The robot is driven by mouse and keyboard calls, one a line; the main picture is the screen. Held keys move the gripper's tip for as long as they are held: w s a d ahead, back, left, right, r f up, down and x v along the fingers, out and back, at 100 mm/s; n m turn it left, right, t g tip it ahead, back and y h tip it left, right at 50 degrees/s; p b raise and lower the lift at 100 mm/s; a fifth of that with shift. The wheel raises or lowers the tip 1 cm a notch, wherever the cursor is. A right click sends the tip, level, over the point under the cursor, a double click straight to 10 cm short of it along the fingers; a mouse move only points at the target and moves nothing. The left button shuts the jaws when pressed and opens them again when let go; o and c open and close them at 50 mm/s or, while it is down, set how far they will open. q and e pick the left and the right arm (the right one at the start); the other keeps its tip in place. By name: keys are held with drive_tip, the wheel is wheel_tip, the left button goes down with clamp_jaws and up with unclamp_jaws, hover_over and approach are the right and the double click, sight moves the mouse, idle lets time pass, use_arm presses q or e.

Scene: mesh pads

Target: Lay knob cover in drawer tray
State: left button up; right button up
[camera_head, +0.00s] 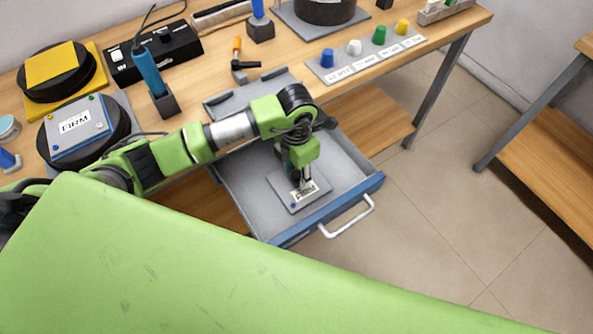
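The drawer tray (345,160) is a grey drawer with a blue front, pulled out from under the bench. A grey square plate (285,188) with a white label reading "FIRM" lies low inside it, with a small blue dot near its front corner. My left gripper (304,184) points down into the drawer, right over this plate. Its fingertips are small here, and I cannot tell if they are shut or hold anything. Several coloured knob-like caps, including a blue one (327,58) and a green one (379,36), stand on a labelled panel. I cannot tell which thing is the knob cover. My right gripper is not in view.
A black round pad with a "FIRM" plate (90,141) and another with a yellow plate (50,66) sit at the left. A black box (172,51) and a blue-handled tool (150,75) stand on the bench. The drawer handle (350,219) juts out over clear floor.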

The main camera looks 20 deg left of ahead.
use_arm(q)
wheel_tip(320, 180, up, 12)
idle(0.4)
idle(0.5)
